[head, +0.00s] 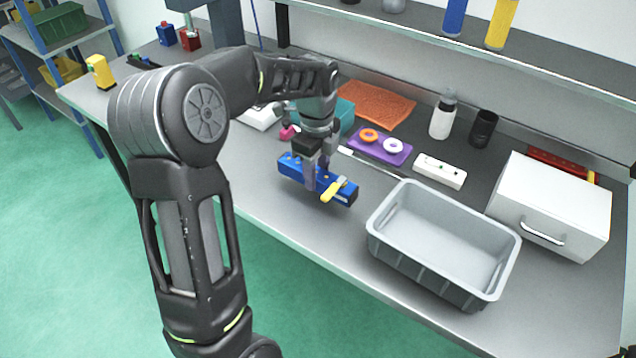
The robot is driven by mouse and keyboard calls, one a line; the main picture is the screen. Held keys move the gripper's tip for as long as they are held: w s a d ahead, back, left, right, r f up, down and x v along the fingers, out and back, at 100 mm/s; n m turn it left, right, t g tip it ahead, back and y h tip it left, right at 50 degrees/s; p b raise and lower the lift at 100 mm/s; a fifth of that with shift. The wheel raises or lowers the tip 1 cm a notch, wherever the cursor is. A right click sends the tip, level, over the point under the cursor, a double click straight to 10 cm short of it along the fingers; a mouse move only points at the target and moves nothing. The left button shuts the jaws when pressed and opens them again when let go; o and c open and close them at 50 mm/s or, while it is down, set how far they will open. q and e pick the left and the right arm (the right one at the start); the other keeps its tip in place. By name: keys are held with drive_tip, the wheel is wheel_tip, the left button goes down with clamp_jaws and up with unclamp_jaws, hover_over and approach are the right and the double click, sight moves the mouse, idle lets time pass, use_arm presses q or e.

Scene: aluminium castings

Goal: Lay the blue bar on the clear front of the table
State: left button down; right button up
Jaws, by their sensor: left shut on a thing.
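The blue bar (290,168) is a long blue block over the front middle of the table (262,207). My left gripper (318,183) comes down from above and is shut on the bar, with its fingers around the bar's middle. A yellow piece (334,191) shows at the bar's right part; I cannot tell whether it is fixed to it. I cannot tell whether the bar touches the table or hangs just above it. My right gripper is not in view.
A grey bin (384,247) and a white drawer box (548,205) stand to the right. Behind are a purple board (398,158) with rings, a white block (440,172), a bottle (442,117) and an orange mat (375,104). The front strip left of the bin is clear.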

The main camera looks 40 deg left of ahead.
use_arm(q)
drive_tip(key=shift+f, duration=1.85)
drive_tip(key=shift+f, duration=0.15)
drive_tip(key=c, duration=0.9)
unclamp_jaws()
wheel_tip(320, 180, up, 12)
drive_tip(key=shift+r, duration=0.2)
